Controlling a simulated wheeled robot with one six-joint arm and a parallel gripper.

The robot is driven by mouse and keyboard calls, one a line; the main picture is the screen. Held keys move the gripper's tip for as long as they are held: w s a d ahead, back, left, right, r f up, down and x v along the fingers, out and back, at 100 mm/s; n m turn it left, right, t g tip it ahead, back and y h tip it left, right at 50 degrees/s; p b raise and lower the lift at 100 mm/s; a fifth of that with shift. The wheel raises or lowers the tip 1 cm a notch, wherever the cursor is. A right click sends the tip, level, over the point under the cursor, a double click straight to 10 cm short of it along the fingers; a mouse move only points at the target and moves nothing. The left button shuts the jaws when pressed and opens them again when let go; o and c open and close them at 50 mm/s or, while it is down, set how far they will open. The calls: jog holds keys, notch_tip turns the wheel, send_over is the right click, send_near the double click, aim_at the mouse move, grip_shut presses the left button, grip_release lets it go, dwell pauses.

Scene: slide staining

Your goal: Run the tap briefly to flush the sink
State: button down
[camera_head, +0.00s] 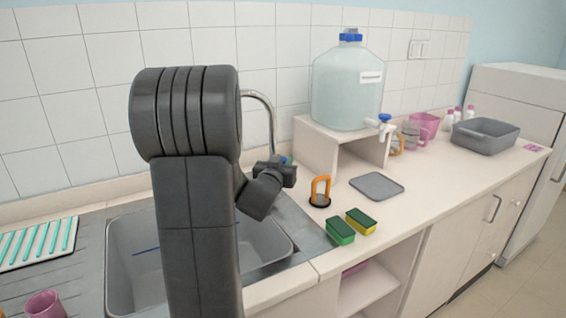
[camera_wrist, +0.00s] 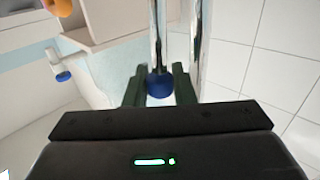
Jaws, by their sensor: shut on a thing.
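The tap's chrome gooseneck spout (camera_head: 262,98) rises behind the sink, and its upright metal pipe shows in the wrist view (camera_wrist: 198,40). A blue tap handle (camera_wrist: 159,86) sits between the dark fingers of my gripper (camera_wrist: 160,76), which is shut on it. In the head view my gripper (camera_head: 284,168) is behind the sink beside the tap. My arm hides part of the tap and the middle of the sink (camera_head: 122,255). I cannot see whether water runs.
A large carboy (camera_head: 345,88) with a blue-handled spigot stands on a raised shelf (camera_head: 318,140). Right of the sink are an orange-handled item (camera_head: 320,191), two sponges (camera_head: 340,232), a grey mat (camera_head: 377,186) and a grey basin (camera_head: 486,137). A pink cup (camera_head: 45,304) stands left.

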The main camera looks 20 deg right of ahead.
jog(key=shift+d+r+m+g+p, duration=0.35)
jog(key=shift+d+p, duration=0.2)
jog(key=shift+p, duration=0.25)
jog(key=shift+w+d+f+m+g+y+p, duration=0.2)
jog(key=shift+d+f+m+g+y+p, duration=0.35)
jog(key=shift+d+y+p, duration=0.25)
jog(key=c, duration=1.3)
grip_release()
jog(key=shift+o, duration=0.2)
jog(key=shift+s, duration=0.1)
jog(key=v, duration=1.3)
jog(key=shift+s+a, duration=0.2)
jog(key=shift+s, duration=0.05)
